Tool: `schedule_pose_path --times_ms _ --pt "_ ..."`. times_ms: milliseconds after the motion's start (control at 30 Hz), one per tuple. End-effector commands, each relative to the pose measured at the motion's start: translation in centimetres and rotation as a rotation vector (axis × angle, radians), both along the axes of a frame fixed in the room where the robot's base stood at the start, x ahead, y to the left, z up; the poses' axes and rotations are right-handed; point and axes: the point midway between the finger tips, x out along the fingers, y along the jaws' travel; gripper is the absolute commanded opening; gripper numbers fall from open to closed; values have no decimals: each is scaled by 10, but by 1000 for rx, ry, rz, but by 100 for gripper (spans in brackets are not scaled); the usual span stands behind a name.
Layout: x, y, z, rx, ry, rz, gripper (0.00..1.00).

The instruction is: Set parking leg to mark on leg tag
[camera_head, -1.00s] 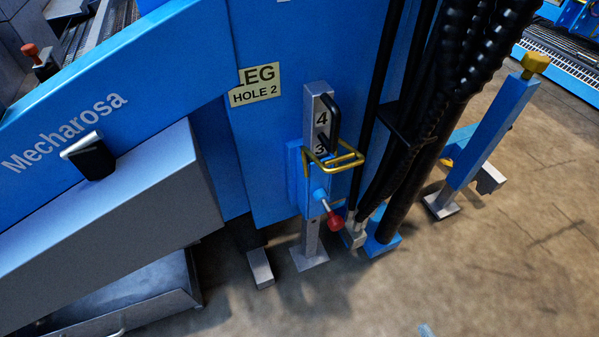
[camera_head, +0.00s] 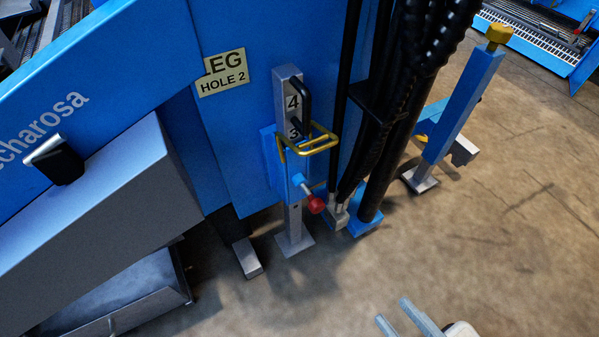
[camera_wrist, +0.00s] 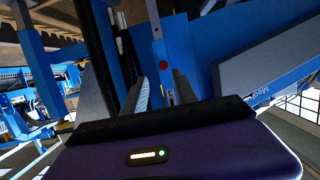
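The tag (camera_head: 223,74) reads "LEG HOLE 2" on the blue machine side in the head view. The grey parking leg (camera_head: 288,85) stands upright in a blue bracket (camera_head: 270,157), its foot (camera_head: 294,243) at the floor. Numbers 4 and 3 show on the leg above the bracket; no 2 is readable. A black handle (camera_head: 306,98) is on the leg's upper part. A yellow wire loop (camera_head: 322,146) surrounds the leg. A red-knobbed pin (camera_head: 316,204) sticks out of the bracket; the knob (camera_wrist: 162,64) shows in the wrist view. My gripper (camera_head: 403,321) is open and empty, apart from the leg.
Black hoses (camera_head: 385,130) hang just right of the leg. A blue post (camera_head: 463,105) with a yellow top stands farther right. A grey box (camera_head: 110,200) and open tray (camera_head: 130,295) are at left. The floor (camera_head: 480,240) right of the leg is mostly clear.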

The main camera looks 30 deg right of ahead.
Motion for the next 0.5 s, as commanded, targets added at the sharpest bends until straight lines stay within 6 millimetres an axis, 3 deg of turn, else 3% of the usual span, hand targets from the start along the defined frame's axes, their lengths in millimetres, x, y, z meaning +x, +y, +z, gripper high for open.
schedule_pose_path --times_ms 167,500 --pt "5 0 27 0 -14 -2 34" --pt "61 -4 139 0 -158 -15 34"
